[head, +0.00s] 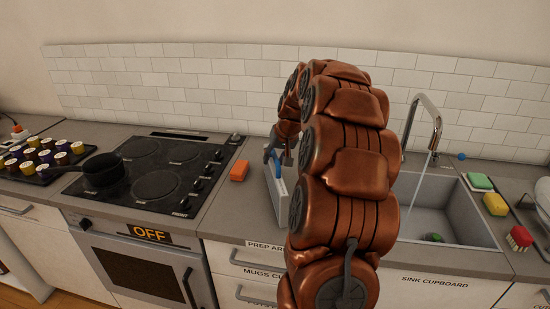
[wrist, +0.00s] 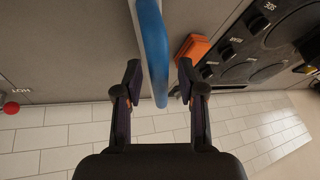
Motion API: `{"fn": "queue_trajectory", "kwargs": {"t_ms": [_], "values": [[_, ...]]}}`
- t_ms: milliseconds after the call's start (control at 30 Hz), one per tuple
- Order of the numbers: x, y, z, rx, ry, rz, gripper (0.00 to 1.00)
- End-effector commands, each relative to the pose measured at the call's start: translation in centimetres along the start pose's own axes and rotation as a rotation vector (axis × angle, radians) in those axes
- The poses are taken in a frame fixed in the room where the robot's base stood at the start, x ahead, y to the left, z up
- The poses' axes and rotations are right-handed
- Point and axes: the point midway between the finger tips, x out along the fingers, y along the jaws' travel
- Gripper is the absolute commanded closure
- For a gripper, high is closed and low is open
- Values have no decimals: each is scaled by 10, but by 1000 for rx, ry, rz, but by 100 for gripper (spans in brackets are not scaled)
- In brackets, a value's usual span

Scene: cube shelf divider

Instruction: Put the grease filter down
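The grease filter looks like a thin grey panel (head: 280,207) with a blue edge. In the head view it appears upright on the counter, right of the hob and partly hidden behind my arm. In the wrist view its blue edge (wrist: 155,50) runs between my fingers. My gripper (wrist: 159,72) has its fingers apart on either side of the panel, with a visible gap on the right side. The left finger is very close to it; I cannot tell whether they touch. In the head view my gripper (head: 280,147) is at the panel's top, mostly hidden by my arm.
An orange block (head: 239,170) lies on the counter between the hob (head: 150,170) and the panel. A black pan (head: 101,170) is on the hob's left. The sink (head: 440,205), with its tap running, is right of my arm. Sponges (head: 495,203) and a brush (head: 518,238) lie further right.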

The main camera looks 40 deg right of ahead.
Motion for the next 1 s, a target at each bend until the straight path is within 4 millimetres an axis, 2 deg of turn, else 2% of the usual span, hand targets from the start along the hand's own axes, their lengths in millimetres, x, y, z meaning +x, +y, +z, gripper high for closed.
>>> {"fn": "queue_trajectory", "kwargs": {"t_ms": [233, 700, 1000], "values": [[-13, 0, -1, 0, 3, 0, 60], [-98, 0, -2, 0, 6, 1, 60], [-120, 0, -1, 0, 0, 1, 60]]}}
